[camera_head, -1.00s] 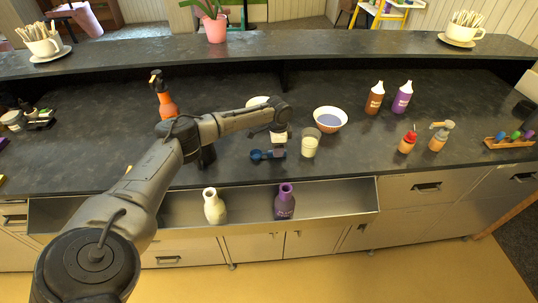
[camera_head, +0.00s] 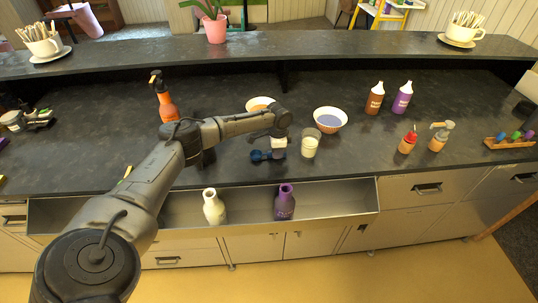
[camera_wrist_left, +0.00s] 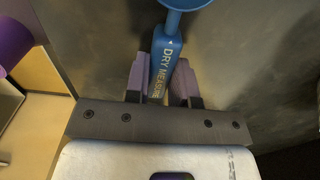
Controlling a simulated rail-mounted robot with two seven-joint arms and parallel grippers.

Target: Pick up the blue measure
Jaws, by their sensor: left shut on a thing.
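The blue measure (camera_head: 258,156) is by the counter's front edge in the head view, left of a glass. In the left wrist view its blue handle (camera_wrist_left: 166,50), lettered "DRY MEASURE", runs between the two fingers, and part of its round cup shows at the top edge. My left gripper (camera_wrist_left: 161,82) is shut on the handle, one finger on each side. In the head view my left gripper (camera_head: 274,152) is small and partly hidden by its own wrist. I cannot tell whether the measure touches the counter. My right gripper is not in view.
A glass of pale content (camera_head: 309,144) stands just right of the measure. Bowls (camera_head: 331,119) and (camera_head: 260,104) stand behind. An open drawer (camera_head: 345,197) below the front edge holds a cream bottle (camera_head: 213,207) and a purple bottle (camera_head: 284,203). An orange spray bottle (camera_head: 167,105) stands left.

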